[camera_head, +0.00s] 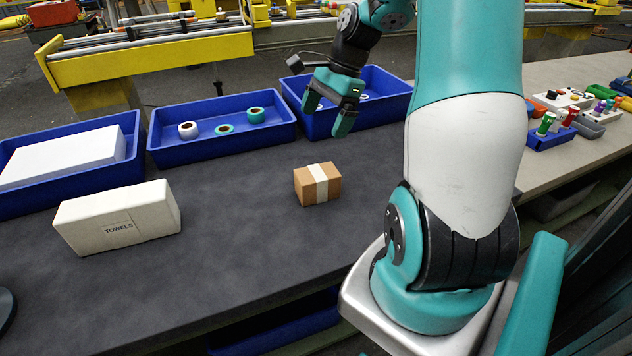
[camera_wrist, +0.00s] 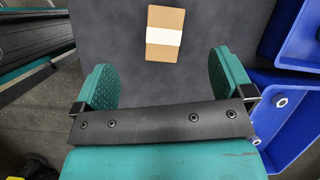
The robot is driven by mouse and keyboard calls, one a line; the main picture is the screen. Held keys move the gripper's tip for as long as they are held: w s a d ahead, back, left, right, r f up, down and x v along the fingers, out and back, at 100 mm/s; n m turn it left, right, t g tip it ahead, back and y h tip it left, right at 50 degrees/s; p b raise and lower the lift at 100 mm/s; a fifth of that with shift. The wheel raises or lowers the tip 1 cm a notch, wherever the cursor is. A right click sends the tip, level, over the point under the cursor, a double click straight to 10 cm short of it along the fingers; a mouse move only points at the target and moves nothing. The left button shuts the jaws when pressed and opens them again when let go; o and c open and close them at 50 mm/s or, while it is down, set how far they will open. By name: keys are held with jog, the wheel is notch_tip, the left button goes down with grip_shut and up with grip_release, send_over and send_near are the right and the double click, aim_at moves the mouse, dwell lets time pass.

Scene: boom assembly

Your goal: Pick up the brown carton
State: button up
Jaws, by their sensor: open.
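The brown carton (camera_head: 309,187) is a small box with a pale band across it. It sits on the dark table top near the middle of the head view. In the wrist view the carton (camera_wrist: 154,32) lies beyond the fingertips, roughly in line with the gap between them. My gripper (camera_head: 329,106) is open and empty, above and behind the carton in the head view, near the right blue bin. In the wrist view my gripper (camera_wrist: 162,80) shows its two teal finger pads well apart. Nothing touches the carton.
A white TOWELS pack (camera_head: 118,217) stands left of the carton. Blue bins (camera_head: 222,151) line the far edge, one with rolls of tape and one with a white block (camera_head: 62,157). A bench with small coloured parts (camera_head: 560,118) is at right. The table around the carton is clear.

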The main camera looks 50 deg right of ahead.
aim_at(319, 172)
jog(key=s+d+f+m, duration=0.2)
jog(key=d+f+m, duration=0.1)
jog(key=d+m, duration=0.15)
jog(key=shift+n, duration=0.55)
jog(key=x, duration=0.6)
jog(key=w+x, duration=0.1)
jog(key=x, duration=0.2)
jog(key=shift+a+f, duration=0.2)
jog(key=shift+f, duration=0.05)
jog(key=x, duration=0.5)
jog(key=shift+w+a+f+p, duration=0.15)
jog(key=shift+w+a+p, duration=0.1)
jog(key=shift+p, duration=0.05)
jog(key=shift+a+f, duration=0.1)
jog(key=shift+f, duration=0.15)
jog(key=shift+f, duration=0.25)
jog(key=shift+c, duration=0.5)
jog(key=c, duration=1.1)
